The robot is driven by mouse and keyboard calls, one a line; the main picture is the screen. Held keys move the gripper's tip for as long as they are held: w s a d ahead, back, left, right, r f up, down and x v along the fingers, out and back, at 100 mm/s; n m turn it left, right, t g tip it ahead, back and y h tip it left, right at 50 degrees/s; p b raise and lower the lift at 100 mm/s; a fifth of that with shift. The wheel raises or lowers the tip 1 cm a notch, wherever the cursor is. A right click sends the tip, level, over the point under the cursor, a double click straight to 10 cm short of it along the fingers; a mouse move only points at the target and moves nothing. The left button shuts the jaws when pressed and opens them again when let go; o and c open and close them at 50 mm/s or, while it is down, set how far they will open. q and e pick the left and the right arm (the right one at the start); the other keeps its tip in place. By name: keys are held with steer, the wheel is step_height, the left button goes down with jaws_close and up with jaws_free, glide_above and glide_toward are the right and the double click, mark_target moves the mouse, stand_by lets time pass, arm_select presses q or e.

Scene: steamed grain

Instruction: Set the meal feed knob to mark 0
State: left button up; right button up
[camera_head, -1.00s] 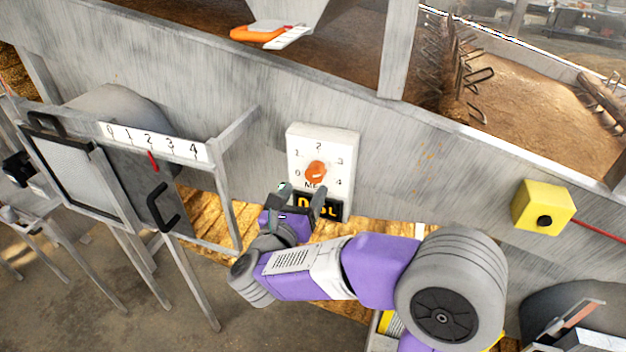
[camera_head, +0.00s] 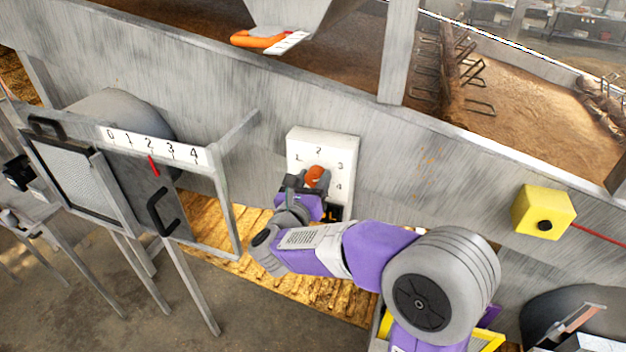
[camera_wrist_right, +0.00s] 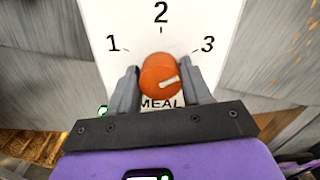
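The orange meal feed knob (camera_head: 314,174) sits on a white dial plate (camera_head: 338,145) on the grey machine wall. In the right wrist view the knob (camera_wrist_right: 158,72) carries a white pointer mark aimed to the right and slightly up, below the printed 3. Marks 1, 2 and 3 show there; mark 0 is hidden. My right gripper (camera_wrist_right: 161,85) has its fingers on either side of the knob, with a narrow gap visible at each side. In the head view my right gripper (camera_head: 304,184) covers the plate's lower left. My left gripper is out of view.
A 0-to-4 scale (camera_head: 152,143) with a red pointer and a black handle (camera_head: 160,212) is on the left. A yellow box (camera_head: 542,211) with a black button is on the right. An orange-handled slide (camera_head: 262,41) is above.

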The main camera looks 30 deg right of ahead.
steer(key=c, duration=0.4)
